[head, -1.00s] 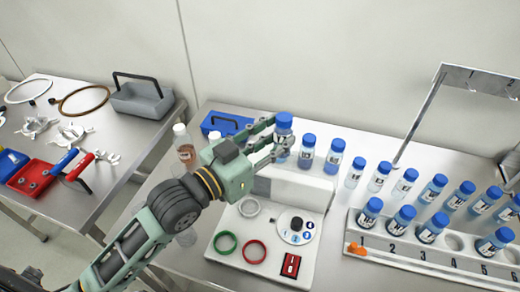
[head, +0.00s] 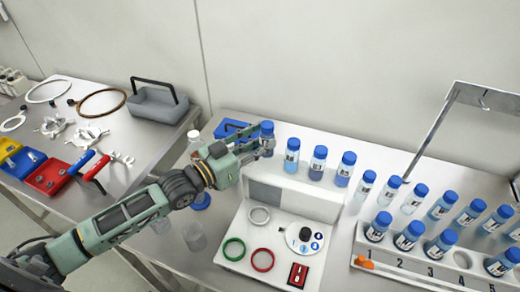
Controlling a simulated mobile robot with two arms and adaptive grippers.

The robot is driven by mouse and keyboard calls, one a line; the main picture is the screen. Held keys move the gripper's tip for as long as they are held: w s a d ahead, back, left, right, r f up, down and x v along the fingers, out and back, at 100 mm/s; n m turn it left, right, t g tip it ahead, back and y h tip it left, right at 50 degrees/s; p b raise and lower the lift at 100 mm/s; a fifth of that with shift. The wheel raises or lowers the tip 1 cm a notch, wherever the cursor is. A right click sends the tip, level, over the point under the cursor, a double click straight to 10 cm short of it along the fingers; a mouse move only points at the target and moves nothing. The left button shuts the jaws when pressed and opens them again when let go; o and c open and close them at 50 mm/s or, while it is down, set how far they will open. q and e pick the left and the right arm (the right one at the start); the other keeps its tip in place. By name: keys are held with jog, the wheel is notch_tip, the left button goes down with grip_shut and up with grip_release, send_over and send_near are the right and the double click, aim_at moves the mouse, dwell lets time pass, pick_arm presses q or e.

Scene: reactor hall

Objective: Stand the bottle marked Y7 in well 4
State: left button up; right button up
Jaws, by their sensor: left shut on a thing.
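My left gripper (head: 262,147) reaches in from the left and is shut on a blue-capped bottle (head: 267,130) behind the left part of the white device. The fingers hide much of this bottle, and its marking cannot be read. The numbered rack (head: 400,267) is at the right. Its well 4 (head: 462,260) is an empty round hole. Blue-capped bottles stand in well 1 (head: 377,227), well 2 (head: 408,236), well 3 (head: 439,246) and well 5 (head: 499,264). My right gripper is not in view.
Three blue-capped bottles (head: 318,163) stand along the back of the white device (head: 235,256). More bottles (head: 412,199) stand behind the rack, under a metal frame (head: 435,125). Clear containers (head: 194,237) stand left of the device. A side table (head: 140,155) holds tools and a grey carrier (head: 158,104).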

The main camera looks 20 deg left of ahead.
pick_arm(q)
notch_tip(320, 180, down, 3)
jog(key=shift+r+p, duration=0.1)
jog(key=shift+p, duration=0.55)
jog(key=shift+f, duration=0.25)
jog(key=shift+s+f, duration=0.1)
jog(key=shift+f, duration=0.1)
jog(key=o, duration=1.2)
jog(key=shift+c, duration=0.2)
